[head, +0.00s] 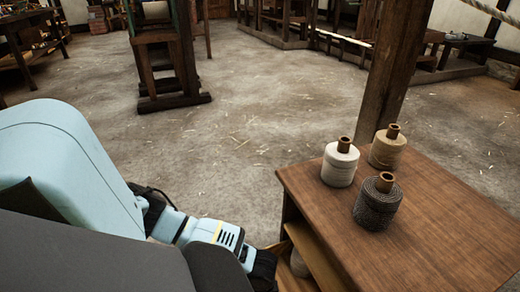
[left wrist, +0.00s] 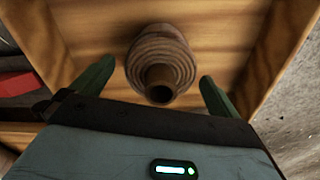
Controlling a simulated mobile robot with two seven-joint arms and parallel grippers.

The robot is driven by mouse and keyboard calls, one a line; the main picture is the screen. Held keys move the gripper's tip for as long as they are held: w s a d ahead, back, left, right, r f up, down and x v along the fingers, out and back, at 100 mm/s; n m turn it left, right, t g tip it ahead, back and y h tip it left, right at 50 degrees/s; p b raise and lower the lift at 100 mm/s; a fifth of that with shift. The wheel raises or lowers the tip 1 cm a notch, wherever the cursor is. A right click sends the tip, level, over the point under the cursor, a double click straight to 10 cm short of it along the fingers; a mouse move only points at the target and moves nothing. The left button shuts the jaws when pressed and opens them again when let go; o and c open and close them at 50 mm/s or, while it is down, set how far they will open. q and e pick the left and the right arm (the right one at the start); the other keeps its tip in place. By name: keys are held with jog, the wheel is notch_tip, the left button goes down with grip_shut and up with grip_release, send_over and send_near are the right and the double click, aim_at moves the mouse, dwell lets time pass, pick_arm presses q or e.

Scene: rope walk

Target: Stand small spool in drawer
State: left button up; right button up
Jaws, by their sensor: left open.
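In the left wrist view a small brown ridged spool (left wrist: 160,50) with a hollow core stands on the floor of an open wooden drawer (left wrist: 85,22). Its core end faces the camera. My left gripper (left wrist: 157,76) is open, with one green finger on each side of the spool and a gap to both. In the head view the drawer (head: 318,258) juts from the left side of the table, and a pale part of a spool (head: 298,264) shows inside. My left gripper's fingers are hidden there, low beside the drawer. My right gripper is not in view.
Three larger spools stand on the brown tabletop (head: 440,235): white (head: 340,166), tan (head: 387,150) and dark grey (head: 377,205). A wooden post (head: 392,75) rises behind them. A red object (left wrist: 16,85) lies left of the drawer. The floor (head: 235,140) beyond is open.

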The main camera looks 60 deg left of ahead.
pick_arm(q)
notch_tip(320, 180, up, 9)
jog(key=p, duration=0.4)
jog(key=shift+r, duration=0.55)
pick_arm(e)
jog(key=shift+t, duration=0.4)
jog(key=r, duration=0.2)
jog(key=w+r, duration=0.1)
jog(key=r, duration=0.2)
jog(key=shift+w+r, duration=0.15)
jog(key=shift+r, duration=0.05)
